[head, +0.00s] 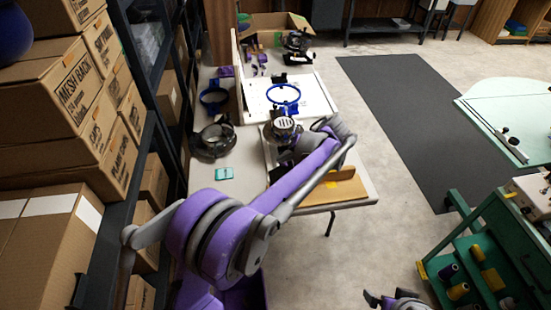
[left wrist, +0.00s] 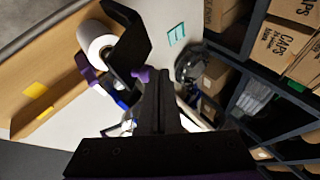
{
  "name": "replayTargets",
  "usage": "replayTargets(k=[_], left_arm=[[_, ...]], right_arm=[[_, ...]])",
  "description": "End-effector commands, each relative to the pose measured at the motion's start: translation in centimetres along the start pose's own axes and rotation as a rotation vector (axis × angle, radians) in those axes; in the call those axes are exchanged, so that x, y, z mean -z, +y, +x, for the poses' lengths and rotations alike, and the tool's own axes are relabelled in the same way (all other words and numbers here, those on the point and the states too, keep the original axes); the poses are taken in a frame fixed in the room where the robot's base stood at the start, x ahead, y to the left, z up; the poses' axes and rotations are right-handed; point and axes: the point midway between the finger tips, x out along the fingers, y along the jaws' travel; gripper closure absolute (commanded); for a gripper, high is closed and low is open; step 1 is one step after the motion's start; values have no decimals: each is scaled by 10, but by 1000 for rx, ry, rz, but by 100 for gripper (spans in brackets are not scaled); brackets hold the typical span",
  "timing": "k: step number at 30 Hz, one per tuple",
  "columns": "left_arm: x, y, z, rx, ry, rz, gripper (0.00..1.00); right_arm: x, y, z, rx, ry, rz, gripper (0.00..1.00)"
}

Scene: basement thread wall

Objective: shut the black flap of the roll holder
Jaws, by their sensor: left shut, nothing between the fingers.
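In the left wrist view the roll holder shows a white roll (left wrist: 96,40) lying exposed. Its black flap (left wrist: 132,38) stands raised beside the roll, so it looks open. A purple part (left wrist: 86,68) sits at the roll's end. My left gripper (left wrist: 161,76) is shut and empty. Its fingertips show just beside the flap's lower part; I cannot tell if they touch. In the head view my purple left arm reaches over the table and mostly hides the holder. My right gripper (head: 392,299) is only partly visible at the bottom edge, its fingers unclear.
A teal card (head: 224,173) and a dark round device (head: 213,139) lie on the table left of my arm. A blue hoop (head: 284,94) stands farther back. A wooden board (head: 340,193) is at the table's right front. Shelves with boxes (head: 60,85) line the left.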

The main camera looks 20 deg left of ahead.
Motion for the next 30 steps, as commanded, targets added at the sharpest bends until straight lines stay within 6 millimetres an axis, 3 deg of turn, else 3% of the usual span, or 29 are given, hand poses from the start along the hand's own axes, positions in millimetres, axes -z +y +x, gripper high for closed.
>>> replayTargets(k=[6, 18, 30], left_arm=[[3, 22, 0, 153, -29, 73, 100], [6, 49, 6, 146, -28, 70, 100], [6, 60, 10, 140, -29, 70, 100]], right_arm=[[-7, 0, 8, 0, -5, 0, 0], [-12, 0, 13, 0, -8, 0, 0], [-13, 0, 15, 0, -9, 0, 0]])
